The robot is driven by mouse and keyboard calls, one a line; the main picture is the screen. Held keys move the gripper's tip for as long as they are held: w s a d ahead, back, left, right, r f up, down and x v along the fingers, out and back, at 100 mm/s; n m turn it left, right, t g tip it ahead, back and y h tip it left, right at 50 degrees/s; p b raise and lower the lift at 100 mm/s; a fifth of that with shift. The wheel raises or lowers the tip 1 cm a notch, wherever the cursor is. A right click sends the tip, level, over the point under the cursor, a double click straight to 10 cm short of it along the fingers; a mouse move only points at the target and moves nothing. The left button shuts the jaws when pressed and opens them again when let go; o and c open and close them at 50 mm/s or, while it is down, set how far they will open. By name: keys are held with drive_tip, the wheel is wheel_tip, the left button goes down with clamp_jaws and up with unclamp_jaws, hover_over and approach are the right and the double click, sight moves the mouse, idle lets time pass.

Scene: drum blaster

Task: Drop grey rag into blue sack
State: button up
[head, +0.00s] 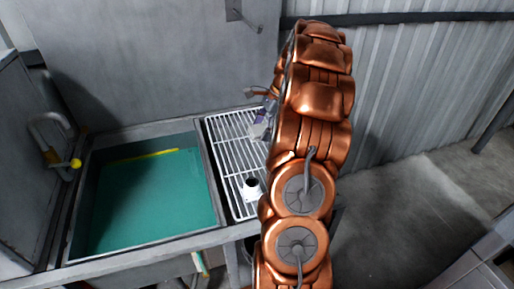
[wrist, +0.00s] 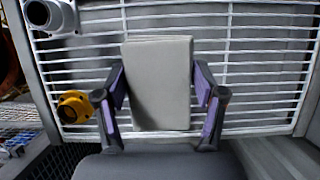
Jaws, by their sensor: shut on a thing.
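The grey rag (wrist: 158,50) is a pale grey, flat rectangular block, like a folded cloth. My gripper (wrist: 160,88) has its two purple-padded fingers closed on the left and right sides of it. In the head view the rag (head: 257,131) is a small pale patch over the white wire rack, just left of my copper arm, and my gripper (head: 262,118) is partly hidden by the arm. I cannot tell whether the rag touches the rack. I see no blue sack in either view.
The white wire rack (head: 226,151) lies right of a sink basin (head: 150,200) with a teal inside. A white pipe fitting (head: 251,190) stands on the rack. A yellow fitting (wrist: 75,106) shows in the wrist view. Bare floor (head: 400,220) lies right of my arm.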

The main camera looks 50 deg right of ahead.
drive_tip(key=p, duration=0.1)
hover_over(257, 155)
drive_tip(key=f, duration=0.2)
drive_tip(key=d+f, duration=0.1)
drive_tip(key=f, duration=0.1)
drive_tip(key=shift+s, duration=0.25)
drive_tip(key=shift+f+p, duration=0.5)
drive_tip(key=shift+f, duration=1.75)
drive_tip(key=shift+f, duration=0.1)
drive_tip(key=o, duration=1)
drive_tip(key=b+v, duration=0.3)
drive_tip(key=v, duration=0.9)
